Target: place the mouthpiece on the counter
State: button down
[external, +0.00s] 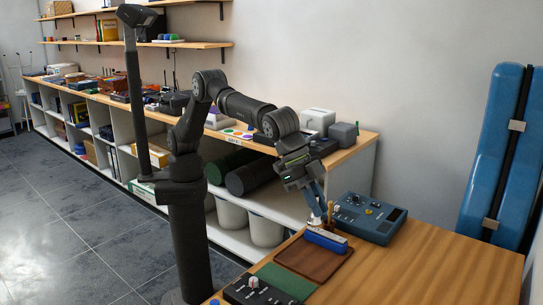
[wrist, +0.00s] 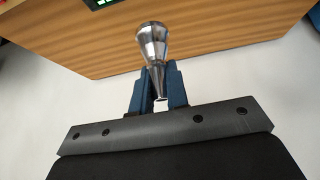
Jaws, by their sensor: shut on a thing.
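The mouthpiece (wrist: 153,47) is a shiny silver metal piece with a flared cup, seen in the wrist view. My gripper (wrist: 158,92) has its two blue fingers shut on the narrow shank, with the cup end sticking out past the fingertips. In the external view my gripper (external: 319,212) points down near the left edge of the wooden counter (external: 430,262), close to a brown tray. The mouthpiece is too small there to make out clearly.
The brown tray (external: 303,262) holds a blue and white block (external: 326,239). A blue device (external: 369,218) stands behind it. A green mat (external: 285,281) and a black knobbed box (external: 257,293) lie in front. The counter's right side is clear. A blue case (external: 496,155) leans at the wall.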

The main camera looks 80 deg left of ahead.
jog(key=r, duration=0.8)
jog(key=shift+w+a, duration=0.2)
jog(key=shift+w, duration=0.05)
jog(key=w+a+n+t+y, duration=0.15)
jog(key=w+a+n, duration=0.25)
jog(key=w+a, duration=0.95)
jog(key=w+a+n+t+y, duration=0.1)
jog(key=w+a+n+y, duration=0.25)
jog(key=w+a, duration=1.05)
jog(key=w+a+n+g+y, duration=0.15)
jog(key=a+n, duration=0.35)
jog(key=a, duration=1.7)
jog(key=a+n+y, duration=0.2)
jog(key=a+n, duration=0.2)
jog(key=a, duration=1.8)
jog(key=s+a+n+g+y, duration=0.1)
jog(key=s+a+n, duration=0.15)
jog(key=a, duration=0.65)
jog(key=s+a+n+g+y, duration=0.1)
jog(key=s+a+n, duration=0.15)
jog(key=a, duration=0.55)
jog(key=n+g, duration=0.7)
jog(key=n, duration=0.5)
send_over(241, 127)
notch_tip(241, 127, down, 17)
jog(key=shift+w+d+f, duration=0.1)
jog(key=shift+d+f, duration=0.1)
jog(key=shift+f, duration=0.9)
jog(key=shift+d+f, duration=0.2)
jog(key=shift+f, duration=0.9)
